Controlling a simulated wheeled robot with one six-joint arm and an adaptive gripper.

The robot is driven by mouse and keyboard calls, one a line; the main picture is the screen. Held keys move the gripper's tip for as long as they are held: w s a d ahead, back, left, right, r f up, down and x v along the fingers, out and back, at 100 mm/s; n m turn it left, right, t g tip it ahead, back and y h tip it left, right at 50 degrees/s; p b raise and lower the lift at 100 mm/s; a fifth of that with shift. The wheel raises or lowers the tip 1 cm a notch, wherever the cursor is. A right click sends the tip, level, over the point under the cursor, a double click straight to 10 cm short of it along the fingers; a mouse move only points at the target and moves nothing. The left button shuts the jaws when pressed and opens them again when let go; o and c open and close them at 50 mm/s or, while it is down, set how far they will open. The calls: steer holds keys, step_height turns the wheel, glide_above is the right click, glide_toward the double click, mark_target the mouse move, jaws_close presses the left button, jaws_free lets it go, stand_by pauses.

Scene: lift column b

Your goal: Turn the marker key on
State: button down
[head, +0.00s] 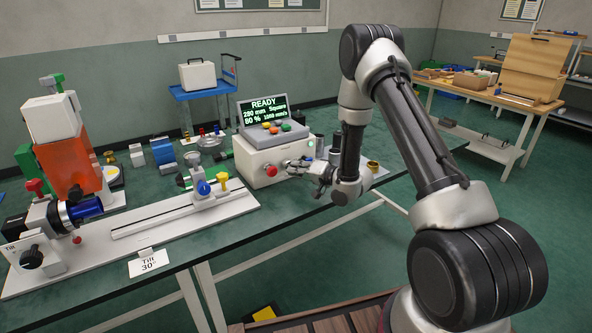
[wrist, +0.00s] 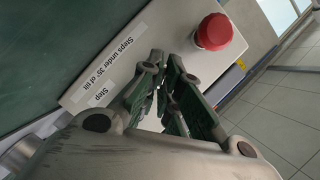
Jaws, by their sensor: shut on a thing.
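The control box (head: 262,158) stands on the bench, with a lit screen (head: 263,108) reading READY on top and a red knob (head: 271,170) on its front. My gripper (head: 291,166) is at the box's front face, just right of the red knob. In the wrist view my gripper (wrist: 162,85) has its fingers closed together at the pale panel (wrist: 195,65). What they hold, seemingly the marker key, is hidden between the fingers, so its angle cannot be told. The red knob (wrist: 213,32) also shows beyond the fingers there.
Labels on the panel read "Steps under 35° of tilt" (wrist: 118,58) and "Step" (wrist: 97,96). A rail with a carriage (head: 207,190) and a tilt rig (head: 65,150) are left of the box. Dark cylinders (head: 336,142) stand to its right.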

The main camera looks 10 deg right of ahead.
steer(key=shift+d, duration=0.1)
stand_by(0.4)
steer(key=c, duration=1.6)
jaws_free()
steer(key=shift+c, duration=0.2)
steer(key=v, duration=1.2)
